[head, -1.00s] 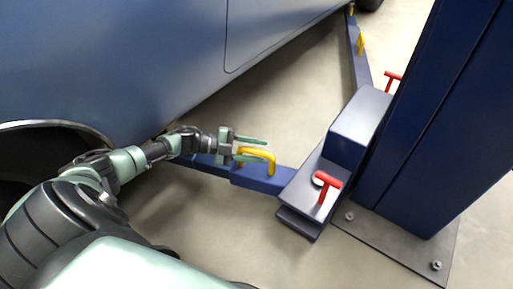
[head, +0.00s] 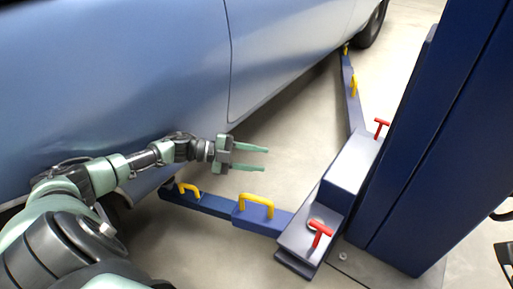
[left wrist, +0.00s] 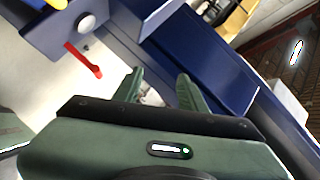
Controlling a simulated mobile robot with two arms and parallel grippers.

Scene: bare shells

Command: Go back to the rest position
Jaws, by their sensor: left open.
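My left gripper (head: 265,159) is open and empty in the head view. Its two green fingers point right, above the floor and apart from the yellow handle (head: 257,205) on the near blue lift arm (head: 207,203). In the left wrist view its fingers (left wrist: 160,88) are spread with nothing between them. My left arm reaches in from the left, alongside the car. My right gripper is not in view.
A blue car (head: 120,80) fills the upper left. A dark blue lift post (head: 440,140) stands at the right, with red T-handles (head: 320,233) at its carriage (head: 345,175). A second lift arm (head: 351,95) runs to the back. Floor between is clear.

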